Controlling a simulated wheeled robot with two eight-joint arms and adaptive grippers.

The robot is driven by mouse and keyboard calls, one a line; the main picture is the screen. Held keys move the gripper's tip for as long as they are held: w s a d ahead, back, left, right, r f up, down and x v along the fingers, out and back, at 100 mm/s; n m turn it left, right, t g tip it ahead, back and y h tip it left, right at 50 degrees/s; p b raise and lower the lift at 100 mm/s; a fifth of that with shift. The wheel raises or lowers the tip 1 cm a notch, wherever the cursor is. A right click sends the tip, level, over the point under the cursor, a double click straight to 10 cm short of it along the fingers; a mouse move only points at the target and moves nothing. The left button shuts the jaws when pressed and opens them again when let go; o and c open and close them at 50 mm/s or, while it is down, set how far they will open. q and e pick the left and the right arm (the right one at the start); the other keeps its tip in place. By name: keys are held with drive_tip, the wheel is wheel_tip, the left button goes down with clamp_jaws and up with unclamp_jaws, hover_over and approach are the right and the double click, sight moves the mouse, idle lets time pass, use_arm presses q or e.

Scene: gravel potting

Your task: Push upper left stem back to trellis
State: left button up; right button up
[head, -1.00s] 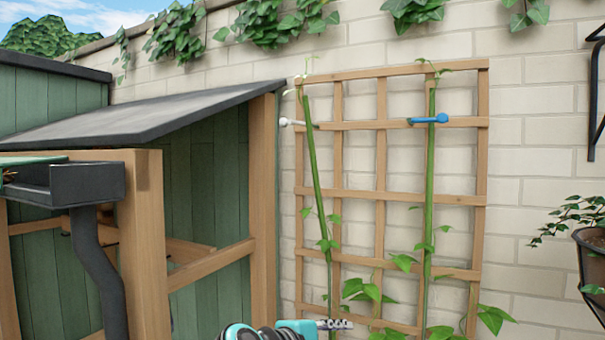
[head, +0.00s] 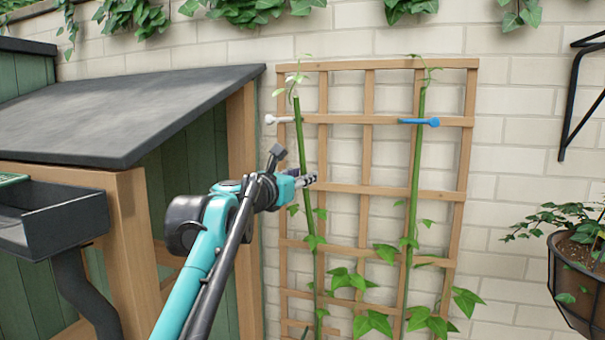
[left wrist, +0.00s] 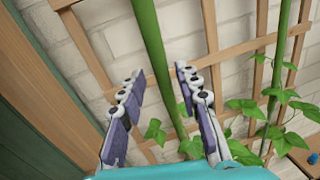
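The left green stem (head: 300,135) runs up the left side of the wooden trellis (head: 366,140), leaning slightly left towards its top. A white tie (head: 278,119) sits beside its upper part, on the top-left of the trellis. My left gripper (head: 310,180) is at the stem's middle height, and its tip overlaps the stem in the head view. In the left wrist view the gripper (left wrist: 159,72) is open, and the stem (left wrist: 153,45) shows between its fingers. Whether they touch it I cannot tell. My right gripper is not in view.
A right-hand stem (head: 416,150) with a blue tie (head: 420,122) climbs the trellis. A green shed with a dark sloping roof (head: 120,110) stands close on the left. A hanging plant basket (head: 578,270) is at the right. Leaves spread low on the trellis.

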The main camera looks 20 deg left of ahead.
use_arm(q)
drive_tip(key=shift+w+d, duration=0.15)
drive_tip(key=shift+w, duration=0.1)
drive_tip(key=shift+d, duration=0.25)
drive_tip(key=shift+a, duration=0.1)
clamp_jaws()
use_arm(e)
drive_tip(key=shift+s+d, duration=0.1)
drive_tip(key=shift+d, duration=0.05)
